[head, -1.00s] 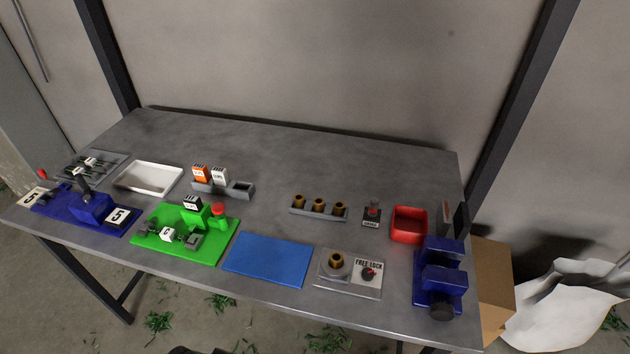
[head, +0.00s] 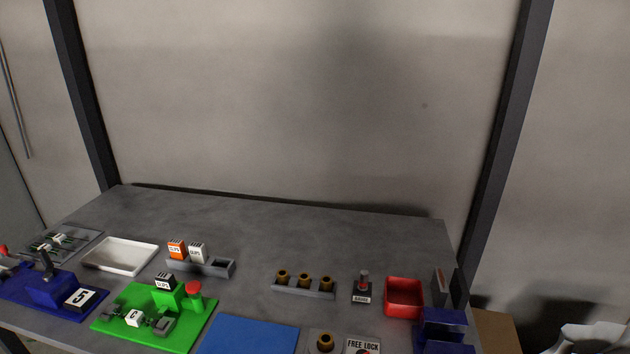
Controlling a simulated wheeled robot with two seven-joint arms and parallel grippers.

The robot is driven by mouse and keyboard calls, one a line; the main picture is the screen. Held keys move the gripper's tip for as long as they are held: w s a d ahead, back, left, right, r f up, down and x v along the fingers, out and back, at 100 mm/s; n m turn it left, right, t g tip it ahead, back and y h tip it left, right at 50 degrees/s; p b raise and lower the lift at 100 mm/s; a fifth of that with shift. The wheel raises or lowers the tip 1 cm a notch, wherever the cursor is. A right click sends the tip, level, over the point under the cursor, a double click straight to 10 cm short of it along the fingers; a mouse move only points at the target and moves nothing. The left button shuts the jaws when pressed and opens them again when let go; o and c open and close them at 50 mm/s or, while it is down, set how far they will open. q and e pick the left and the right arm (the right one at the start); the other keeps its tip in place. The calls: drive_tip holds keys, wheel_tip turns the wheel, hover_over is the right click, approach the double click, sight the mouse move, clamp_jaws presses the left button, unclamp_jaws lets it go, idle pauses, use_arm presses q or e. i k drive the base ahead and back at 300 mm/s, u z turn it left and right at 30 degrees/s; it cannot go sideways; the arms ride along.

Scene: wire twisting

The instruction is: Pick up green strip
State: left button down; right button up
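I cannot make out a separate green strip in the head view. Neither of my grippers is in view.
Left of the green plate are a blue press (head: 52,289) and a white tray (head: 120,256). A grey holder (head: 208,268) bears orange and white boxes. Rightward are a blue mat (head: 248,338), brass fittings (head: 304,280) and a red bin (head: 404,297). The table's rear (head: 270,225) is clear.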

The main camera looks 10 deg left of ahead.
sight(135, 318)
drive_tip(key=u, duration=1.45)
